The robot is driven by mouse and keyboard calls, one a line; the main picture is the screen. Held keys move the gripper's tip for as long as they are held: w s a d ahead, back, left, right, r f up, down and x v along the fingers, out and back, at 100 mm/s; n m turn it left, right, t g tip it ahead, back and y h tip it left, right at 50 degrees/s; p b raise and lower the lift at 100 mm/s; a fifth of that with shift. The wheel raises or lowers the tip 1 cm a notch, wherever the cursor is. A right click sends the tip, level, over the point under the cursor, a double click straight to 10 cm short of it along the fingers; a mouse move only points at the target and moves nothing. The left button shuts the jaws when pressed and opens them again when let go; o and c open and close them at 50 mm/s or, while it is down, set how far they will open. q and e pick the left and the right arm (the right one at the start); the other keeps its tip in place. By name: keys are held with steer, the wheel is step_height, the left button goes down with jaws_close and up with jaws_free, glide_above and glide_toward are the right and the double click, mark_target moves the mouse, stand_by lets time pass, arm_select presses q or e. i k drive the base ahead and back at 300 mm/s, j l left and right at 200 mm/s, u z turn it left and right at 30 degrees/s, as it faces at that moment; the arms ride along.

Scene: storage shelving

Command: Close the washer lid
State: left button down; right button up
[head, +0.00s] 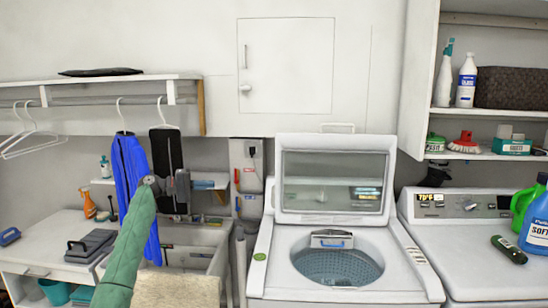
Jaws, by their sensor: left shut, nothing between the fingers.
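The washer (270,270) stands right of centre, its round opening showing the perforated blue-grey drum (338,268). Its lid (333,180) is open and stands upright at the back of the washer. The lid has a white frame and a see-through window. My left gripper (181,189), at the end of a green-sleeved arm, is to the left of the washer and lid. It is shut and empty, well apart from the lid, and shows small against the hanging clothes. My right gripper is not in view.
A blue garment (130,185) and a black garment (167,150) hang from the rail under a wall shelf (100,90). A sink (205,238) lies behind my left arm. A second machine (470,250) with bottles on top stands right of the washer. Space above the drum is clear.

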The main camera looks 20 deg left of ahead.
mark_target(327, 143)
steer(key=i, duration=1.3)
